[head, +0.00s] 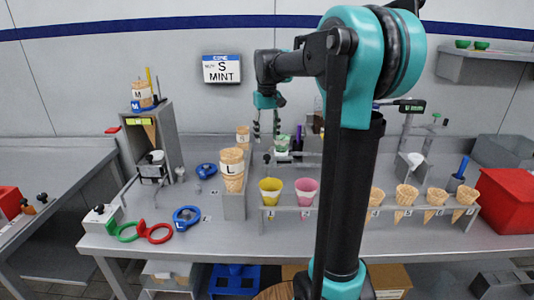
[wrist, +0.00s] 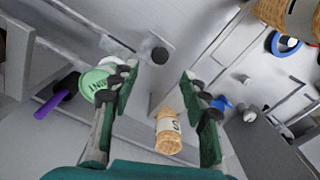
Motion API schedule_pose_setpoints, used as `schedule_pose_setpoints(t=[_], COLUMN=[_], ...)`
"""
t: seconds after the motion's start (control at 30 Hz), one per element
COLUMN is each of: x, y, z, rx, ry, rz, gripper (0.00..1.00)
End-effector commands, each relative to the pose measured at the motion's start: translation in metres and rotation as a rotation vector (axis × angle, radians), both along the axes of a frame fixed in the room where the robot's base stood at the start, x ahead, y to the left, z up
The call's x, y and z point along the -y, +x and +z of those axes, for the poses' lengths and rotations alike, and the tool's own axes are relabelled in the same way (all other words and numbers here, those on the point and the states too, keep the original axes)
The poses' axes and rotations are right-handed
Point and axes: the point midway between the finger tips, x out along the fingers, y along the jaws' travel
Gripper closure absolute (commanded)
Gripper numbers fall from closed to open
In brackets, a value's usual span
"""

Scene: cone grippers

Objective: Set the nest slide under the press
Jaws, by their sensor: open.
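My gripper (head: 266,130) is open and empty, pointing down over the back of the bench. In the wrist view its green fingers (wrist: 160,92) stand apart, with bare grey metal between them. A black round knob (wrist: 160,54) on a grey plate lies ahead of the fingertips, apart from them; it also shows in the head view (head: 267,158). It may be the handle of the nest slide; I cannot tell for sure. A grey upright (head: 405,130) with a black-and-green head at the right may be the press; my arm hides part of that area.
A cone with an S sleeve (wrist: 168,132) and a green MINT tub (wrist: 95,86) are near the fingers.

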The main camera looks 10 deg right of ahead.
Motion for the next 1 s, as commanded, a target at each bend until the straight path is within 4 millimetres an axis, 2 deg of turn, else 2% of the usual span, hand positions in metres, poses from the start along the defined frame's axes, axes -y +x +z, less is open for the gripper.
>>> schedule_pose_setpoints(t=[0.03,0.2,0.4,0.57,0.83,1.0], x=[0.000,0.000,0.000,0.000,0.000,0.000], y=[0.000,0.000,0.000,0.000,0.000,0.000], z=[-0.011,-0.042,-0.066,-0.074,-0.075,-0.075], rx=[0.000,0.000,0.000,0.000,0.000,0.000], ry=[0.000,0.000,0.000,0.000,0.000,0.000], rz=[0.000,0.000,0.000,0.000,0.000,0.000], gripper=[0.54,0.54,0.54,0.54,0.54,0.75])
